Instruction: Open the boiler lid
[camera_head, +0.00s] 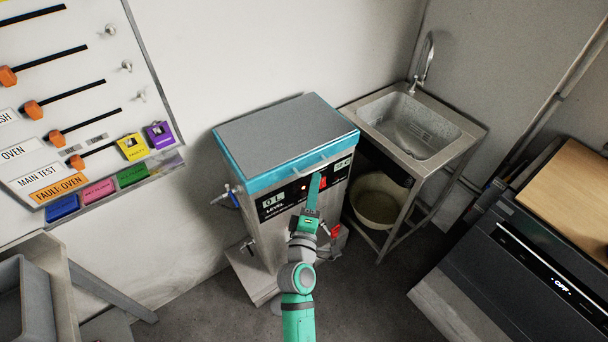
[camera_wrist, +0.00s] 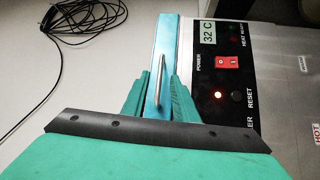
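The boiler (camera_head: 290,195) is a metal box with a flat grey lid (camera_head: 285,135). The lid has a blue rim and looks closed. A thin metal handle (camera_head: 309,167) is on the rim's front edge; it also shows in the wrist view (camera_wrist: 134,68). My gripper (camera_head: 315,182) is in front of the boiler's control panel, just below the rim. In the wrist view, my gripper's green fingers (camera_wrist: 160,80) are apart, with the blue rim visible between them. The handle lies near the fingertips; I cannot tell whether they touch it.
The panel has a red power switch (camera_wrist: 228,62) and a display (camera_wrist: 209,38). A metal sink (camera_head: 410,125) stands to the right, with a bucket (camera_head: 377,200) beneath it. A wall panel with sliders (camera_head: 80,110) is on the left. Black cable (camera_wrist: 88,18) lies beyond the boiler.

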